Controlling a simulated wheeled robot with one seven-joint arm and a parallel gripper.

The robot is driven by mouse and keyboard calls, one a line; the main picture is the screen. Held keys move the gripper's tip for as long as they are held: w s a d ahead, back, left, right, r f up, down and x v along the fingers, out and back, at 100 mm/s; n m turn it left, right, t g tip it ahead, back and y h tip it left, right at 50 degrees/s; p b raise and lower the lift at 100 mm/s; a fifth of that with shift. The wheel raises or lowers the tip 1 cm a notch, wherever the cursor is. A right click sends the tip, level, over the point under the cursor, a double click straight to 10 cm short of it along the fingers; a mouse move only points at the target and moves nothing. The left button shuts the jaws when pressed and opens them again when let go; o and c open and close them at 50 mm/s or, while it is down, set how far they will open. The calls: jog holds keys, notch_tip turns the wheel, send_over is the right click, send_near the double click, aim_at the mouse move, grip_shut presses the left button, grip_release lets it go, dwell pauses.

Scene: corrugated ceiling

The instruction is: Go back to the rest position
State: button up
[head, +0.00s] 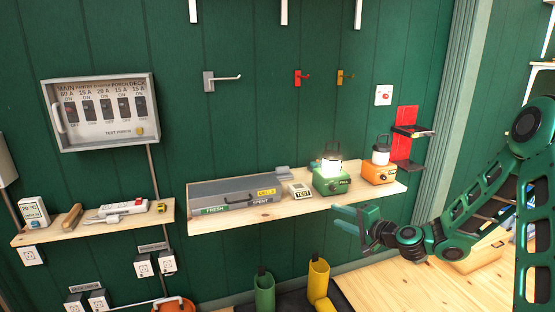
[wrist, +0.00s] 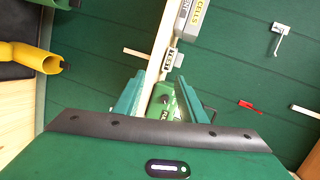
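My gripper (head: 352,213) is in front of the wooden shelf, below and to the right of the green lantern (head: 330,182) in the head view. Its green fingers are apart, with nothing between them. In the wrist view the open fingers (wrist: 160,82) point toward the shelf, and the green lantern (wrist: 163,101) shows beyond the gap, partly hidden by my gripper. The green lantern stands upright on the shelf, and its top glows.
The shelf (head: 275,214) also holds an orange lantern (head: 379,173), a small tester (head: 300,191) and a grey tray (head: 236,189). Green (head: 264,292) and yellow (head: 318,281) tubes stand below. Hooks and a red bracket (head: 405,122) are on the wall. A wooden surface (head: 400,285) lies beneath my arm.

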jog(key=s+d+r+n+g+h, duration=0.1)
jog(key=s+d+n+g+h, duration=0.4)
jog(key=s, duration=0.6)
jog(key=s+d+n+g+h, duration=0.1)
jog(key=s+d+n+g, duration=0.15)
jog(key=s+d, duration=0.7)
jog(key=s+d+r+m+g, duration=0.1)
jog(key=s+d+r+g, duration=0.1)
jog(key=s, duration=1.2)
jog(key=s+d+r+m+g+h, duration=0.1)
jog(key=s+d+r+m+g, duration=0.1)
jog(key=s, duration=1.1)
notch_tip(320, 180, up, 2)
jog(key=shift+s+r+g+h, duration=0.2)
jog(key=shift+s+g+h, duration=0.15)
jog(key=shift+g, duration=0.5)
